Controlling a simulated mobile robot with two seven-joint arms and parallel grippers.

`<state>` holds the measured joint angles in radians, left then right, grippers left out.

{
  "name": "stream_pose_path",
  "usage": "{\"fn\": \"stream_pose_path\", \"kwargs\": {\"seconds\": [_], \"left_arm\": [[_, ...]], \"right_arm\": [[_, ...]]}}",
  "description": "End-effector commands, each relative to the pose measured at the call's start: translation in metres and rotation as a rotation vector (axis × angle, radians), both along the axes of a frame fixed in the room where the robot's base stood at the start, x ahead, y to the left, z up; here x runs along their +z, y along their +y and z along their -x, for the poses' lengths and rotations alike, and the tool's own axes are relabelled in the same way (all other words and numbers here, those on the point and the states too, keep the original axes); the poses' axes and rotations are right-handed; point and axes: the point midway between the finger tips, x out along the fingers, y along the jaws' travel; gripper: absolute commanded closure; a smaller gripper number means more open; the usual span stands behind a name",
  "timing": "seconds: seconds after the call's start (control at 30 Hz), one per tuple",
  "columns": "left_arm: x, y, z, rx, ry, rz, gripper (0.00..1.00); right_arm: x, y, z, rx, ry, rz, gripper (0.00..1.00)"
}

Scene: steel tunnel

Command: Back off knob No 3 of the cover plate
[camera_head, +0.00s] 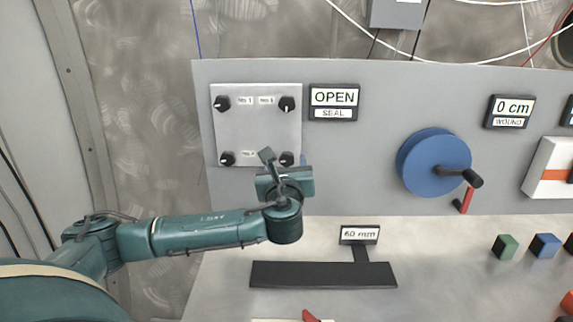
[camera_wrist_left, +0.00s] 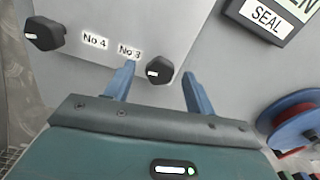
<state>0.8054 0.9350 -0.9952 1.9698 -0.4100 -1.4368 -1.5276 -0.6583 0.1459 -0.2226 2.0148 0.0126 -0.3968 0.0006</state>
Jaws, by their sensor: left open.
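The pale cover plate (camera_head: 257,122) carries a dark knob near each corner, on an upright grey panel. Knob No 3 is the lower right knob (camera_head: 287,158), partly hidden by my gripper in the head view. In the left wrist view, knob No 3 (camera_wrist_left: 159,70) is black with a white mark, beside its label. My left gripper (camera_head: 284,166) is open in front of it, with one blue finger on each side; I cannot tell whether they touch it. Knob No 4 (camera_wrist_left: 44,34) is to its left. My right gripper is not in view.
An OPEN SEAL sign (camera_head: 333,102) is right of the plate. A blue reel (camera_head: 433,163) with a crank is further right. On the bench are a black bar (camera_head: 322,275) with a 60 mm sign, a green block (camera_head: 505,247) and a blue block (camera_head: 545,246).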

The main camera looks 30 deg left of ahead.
Motion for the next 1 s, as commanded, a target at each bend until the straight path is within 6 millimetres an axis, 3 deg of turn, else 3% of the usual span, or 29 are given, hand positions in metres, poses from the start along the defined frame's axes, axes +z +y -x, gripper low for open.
{"fn": "stream_pose_path", "kwargs": {"seconds": [0.57, 1.0], "left_arm": [[0.0001, -0.0002, 0.0003, 0.001, 0.0, 0.0, 0.89], [-0.0013, -0.0003, 0.0007, 0.001, -0.048, 0.082, 0.9]], "right_arm": [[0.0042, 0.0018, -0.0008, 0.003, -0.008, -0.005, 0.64], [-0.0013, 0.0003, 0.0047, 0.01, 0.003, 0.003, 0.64]]}}
